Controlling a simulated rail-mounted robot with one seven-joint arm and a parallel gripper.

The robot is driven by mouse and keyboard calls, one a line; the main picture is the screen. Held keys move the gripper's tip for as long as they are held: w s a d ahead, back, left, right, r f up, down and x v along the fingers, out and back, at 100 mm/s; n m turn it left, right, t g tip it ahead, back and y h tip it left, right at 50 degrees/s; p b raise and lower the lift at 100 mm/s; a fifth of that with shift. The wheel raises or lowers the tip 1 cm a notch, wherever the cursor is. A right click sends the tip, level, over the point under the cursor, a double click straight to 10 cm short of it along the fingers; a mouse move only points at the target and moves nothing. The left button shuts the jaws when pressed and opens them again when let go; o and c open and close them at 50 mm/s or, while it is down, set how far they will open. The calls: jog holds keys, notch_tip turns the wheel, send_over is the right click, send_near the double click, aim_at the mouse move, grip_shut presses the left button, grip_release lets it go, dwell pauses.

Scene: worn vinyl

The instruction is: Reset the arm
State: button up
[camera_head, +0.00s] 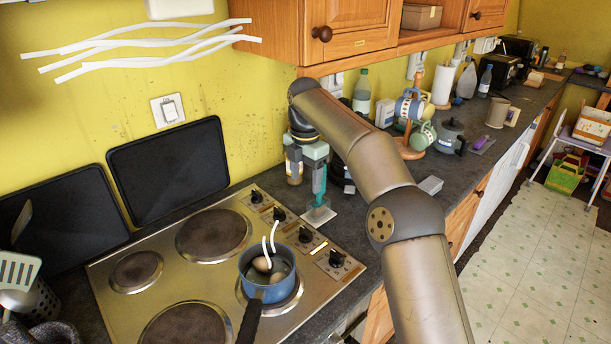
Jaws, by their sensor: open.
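My arm reaches up from the bottom right of the head view and bends down behind the cooker. My gripper (307,178) points downward over the worktop behind the hob's knobs. It is pale green-grey with a teal part, and it is open. I see nothing clearly held in it. A small pale flat thing (319,215) lies just below it; I cannot tell whether they touch. The forearm hides part of the worktop behind it.
A blue pan (267,270) with pale contents stands on the hob (165,275), its black handle toward the front. A mug tree (413,115), kettle (451,135) and bottle (361,92) stand right of the gripper. Wooden cupboards (350,28) hang above the arm. Black trays lean at left.

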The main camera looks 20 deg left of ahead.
dwell(0.3)
jog(key=s+d+r+m, duration=0.1)
jog(key=s+d+m, duration=0.35)
jog(key=d, duration=0.25)
jog(key=s+d+r+m+t+h, duration=0.1)
jog(key=s+d+r+m, duration=0.15)
jog(key=d+m, duration=0.35)
jog(key=s+d+m, duration=0.4)
jog(key=s+d, duration=0.1)
jog(key=d, duration=0.3)
jog(key=s+d+f+m, duration=0.4)
jog(key=s+d+m, duration=0.4)
jog(key=s, duration=0.3)
jog(key=s+d+f+m+y, duration=0.1)
jog(key=s+d+f+m, duration=0.4)
jog(key=s+d+m, duration=0.3)
jog(key=s, duration=0.3)
jog(key=shift+s+f, duration=0.25)
jog(key=shift+f, duration=0.05)
